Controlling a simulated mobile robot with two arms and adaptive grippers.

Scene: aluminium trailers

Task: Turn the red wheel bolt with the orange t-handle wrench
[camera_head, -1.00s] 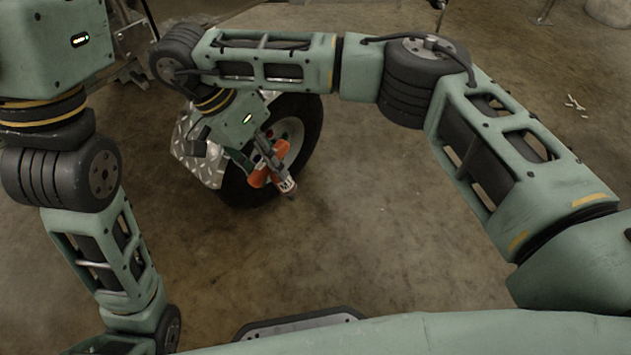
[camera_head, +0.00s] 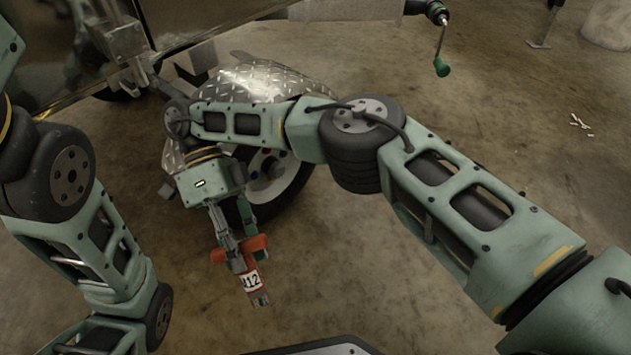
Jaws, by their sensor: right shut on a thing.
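The orange t-handle wrench (camera_head: 257,243) is in my right gripper (camera_head: 238,250), its red-and-white labelled shaft (camera_head: 251,280) pointing down toward the floor. The right gripper is shut on it, and the wrench is held clear in front of the trailer wheel (camera_head: 292,190), below and left of the hub, not touching it. The wheel has a black tyre and pale rim, partly hidden behind my right arm. A small reddish spot (camera_head: 268,153) on the rim may be the red bolt; it is too small to be sure. My left arm is at the left edge, its gripper out of view.
A diamond-plate fender (camera_head: 262,82) curves over the wheel, and the trailer's side (camera_head: 80,85) fills the upper left. A crank with a green grip (camera_head: 442,67) hangs at the trailer's end. Small white bits (camera_head: 580,122) lie on the floor at right. Floor between is clear.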

